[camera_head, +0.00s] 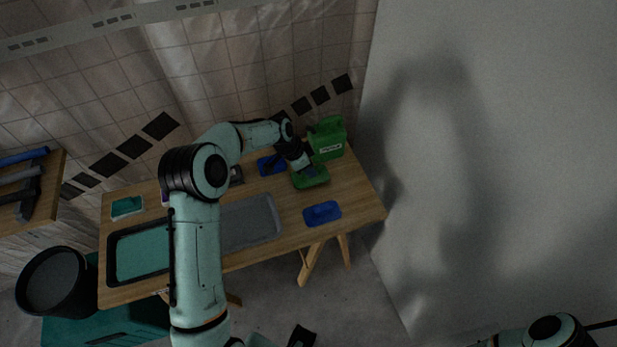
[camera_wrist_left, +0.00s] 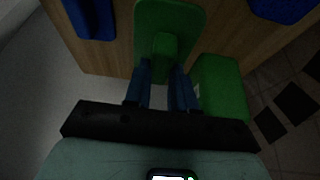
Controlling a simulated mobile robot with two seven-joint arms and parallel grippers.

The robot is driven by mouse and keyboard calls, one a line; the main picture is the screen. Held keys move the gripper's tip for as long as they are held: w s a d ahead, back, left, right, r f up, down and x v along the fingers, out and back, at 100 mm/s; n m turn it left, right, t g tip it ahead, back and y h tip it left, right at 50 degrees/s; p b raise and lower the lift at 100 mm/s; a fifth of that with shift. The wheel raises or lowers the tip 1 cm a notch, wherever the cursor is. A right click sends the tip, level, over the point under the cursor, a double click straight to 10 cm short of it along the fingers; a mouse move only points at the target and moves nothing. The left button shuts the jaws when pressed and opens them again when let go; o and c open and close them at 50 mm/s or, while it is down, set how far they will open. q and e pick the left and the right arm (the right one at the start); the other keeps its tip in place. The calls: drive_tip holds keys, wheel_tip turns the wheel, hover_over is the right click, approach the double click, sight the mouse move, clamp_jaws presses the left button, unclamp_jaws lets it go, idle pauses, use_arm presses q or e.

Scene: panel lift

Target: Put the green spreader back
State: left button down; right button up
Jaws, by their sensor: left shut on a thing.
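The green spreader (camera_head: 311,178) is a flat green plate with a raised block-like handle. It is at the right part of the wooden table, beside the green jug. My left gripper (camera_head: 303,167) points down at it from above. In the left wrist view the fingers (camera_wrist_left: 164,88) are shut on the handle of the green spreader (camera_wrist_left: 188,18), with the plate beyond the fingertips. I cannot tell whether the plate touches the tabletop. Part of my right arm shows at the bottom right of the head view; its gripper is not in view.
The green jug (camera_head: 327,143) stands close behind the spreader. A blue flat piece (camera_head: 322,213) lies near the table's front edge and another (camera_head: 271,165) further back. A grey tray (camera_head: 251,221) and a teal tray (camera_head: 142,257) lie left. A black bucket (camera_head: 57,281) stands left of the table (camera_head: 362,196).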

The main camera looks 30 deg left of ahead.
sight(309, 178)
use_arm(q)
drive_tip(key=shift+f, duration=2.75)
drive_tip(key=shift+f, duration=0.15)
drive_tip(key=c, duration=0.9)
unclamp_jaws()
drive_tip(key=shift+c, duration=0.2)
